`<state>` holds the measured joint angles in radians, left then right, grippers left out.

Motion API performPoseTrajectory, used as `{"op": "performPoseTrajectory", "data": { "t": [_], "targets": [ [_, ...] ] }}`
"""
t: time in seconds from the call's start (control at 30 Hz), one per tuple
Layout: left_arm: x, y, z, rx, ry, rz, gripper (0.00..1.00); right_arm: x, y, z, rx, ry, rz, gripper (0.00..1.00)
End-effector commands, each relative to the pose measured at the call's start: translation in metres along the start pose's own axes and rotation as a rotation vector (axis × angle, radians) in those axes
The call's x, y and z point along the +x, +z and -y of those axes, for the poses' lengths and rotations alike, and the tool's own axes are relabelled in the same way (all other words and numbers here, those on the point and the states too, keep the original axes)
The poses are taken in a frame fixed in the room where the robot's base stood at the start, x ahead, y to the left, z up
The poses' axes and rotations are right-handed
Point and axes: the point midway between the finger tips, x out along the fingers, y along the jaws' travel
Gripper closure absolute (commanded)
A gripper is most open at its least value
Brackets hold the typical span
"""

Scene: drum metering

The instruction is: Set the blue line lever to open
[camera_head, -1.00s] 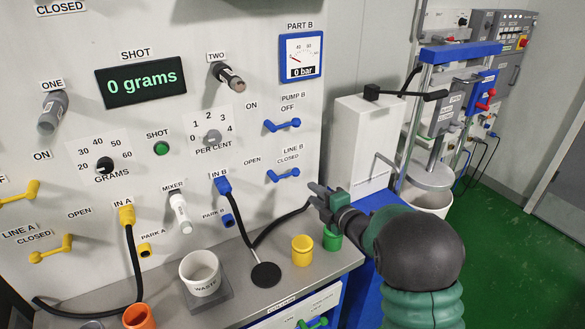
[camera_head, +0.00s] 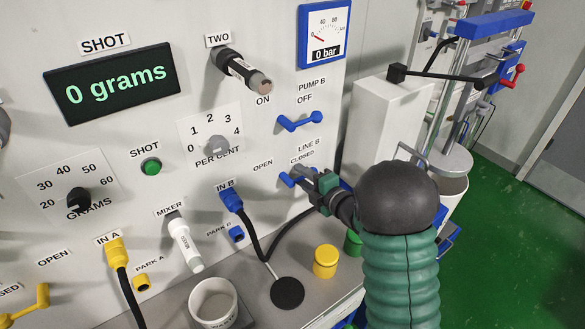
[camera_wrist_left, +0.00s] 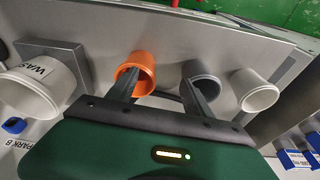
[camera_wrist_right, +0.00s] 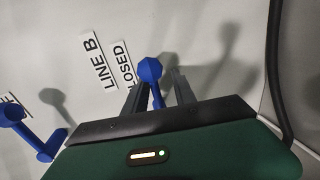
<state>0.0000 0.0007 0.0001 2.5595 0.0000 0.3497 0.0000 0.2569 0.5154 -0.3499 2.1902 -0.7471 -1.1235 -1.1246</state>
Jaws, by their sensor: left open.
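The blue Line B lever (camera_head: 288,180) is on the upright panel below its LINE B label. Its handle lies toward the CLOSED side, and my right gripper (camera_head: 314,184) hides most of it in the head view. In the right wrist view the lever's blue knob (camera_wrist_right: 150,69) is between the two fingertips of my right gripper (camera_wrist_right: 158,88). The fingers are apart, with a gap on the right side of the knob. My left gripper (camera_wrist_left: 160,90) is open and empty near an orange cup (camera_wrist_left: 136,72) in the left wrist view; it is out of the head view.
The similar blue Pump B lever (camera_head: 300,121) is just above and also shows in the right wrist view (camera_wrist_right: 30,135). A blue IN B plug (camera_head: 231,199) with a black hose is lower left. A yellow cup (camera_head: 326,262) stands on the bench below.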

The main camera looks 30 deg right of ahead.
Motion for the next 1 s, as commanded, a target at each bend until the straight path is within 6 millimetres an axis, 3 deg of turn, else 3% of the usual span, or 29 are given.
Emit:
{"op": "performPoseTrajectory", "data": {
  "t": [0.23,0.5,1.0],
  "targets": [
    [-0.0002,0.0003,0.0000,0.000,0.000,0.000,0.41,0.0002,0.0001,-0.0006,-0.001,0.001,0.000,0.68],
    [-0.0001,0.0002,0.0000,0.000,0.000,0.000,0.41,0.0024,0.0001,0.0004,0.000,-0.001,0.000,1.00],
    [0.0000,0.0002,0.0000,0.000,0.000,0.000,0.41,0.0014,-0.0002,0.0022,0.000,-0.005,0.000,1.00]
  ]
}}
